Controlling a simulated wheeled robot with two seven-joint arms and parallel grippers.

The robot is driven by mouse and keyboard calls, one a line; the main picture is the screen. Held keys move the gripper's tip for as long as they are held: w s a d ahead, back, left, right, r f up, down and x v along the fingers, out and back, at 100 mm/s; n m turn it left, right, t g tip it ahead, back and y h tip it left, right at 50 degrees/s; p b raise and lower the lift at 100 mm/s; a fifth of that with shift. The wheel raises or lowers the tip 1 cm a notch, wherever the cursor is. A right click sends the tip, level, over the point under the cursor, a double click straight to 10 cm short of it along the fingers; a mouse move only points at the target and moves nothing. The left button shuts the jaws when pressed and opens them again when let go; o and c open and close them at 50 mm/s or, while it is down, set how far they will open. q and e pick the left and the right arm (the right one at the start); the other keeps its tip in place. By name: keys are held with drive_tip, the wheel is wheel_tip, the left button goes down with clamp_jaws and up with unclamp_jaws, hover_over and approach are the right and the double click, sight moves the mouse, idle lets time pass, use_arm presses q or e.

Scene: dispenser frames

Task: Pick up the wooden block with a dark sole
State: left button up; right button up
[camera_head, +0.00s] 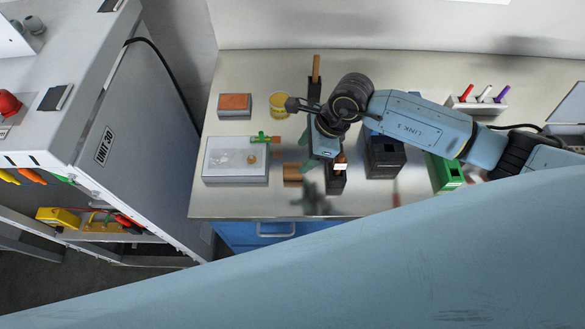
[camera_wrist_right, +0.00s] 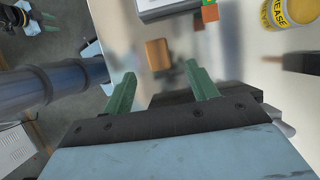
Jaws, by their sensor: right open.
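Any dark sole is not clear at this size. My right gripper (camera_head: 302,183) has green fingers spread apart, close to the right side of the block in the head view. In the wrist view the right gripper (camera_wrist_right: 161,70) is open, with nothing between its fingers.
Black holders (camera_head: 384,160) and a green bin (camera_head: 444,174) are to the right. The table's front edge is close.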

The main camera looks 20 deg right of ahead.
sight(293, 168)
drive_tip(key=x, duration=0.8)
drive_tip(key=shift+s+a+p, duration=0.15)
drive_tip(key=shift+p, duration=0.25)
drive_tip(key=shift+c, duration=0.5)
drive_tip(key=c, duration=1)
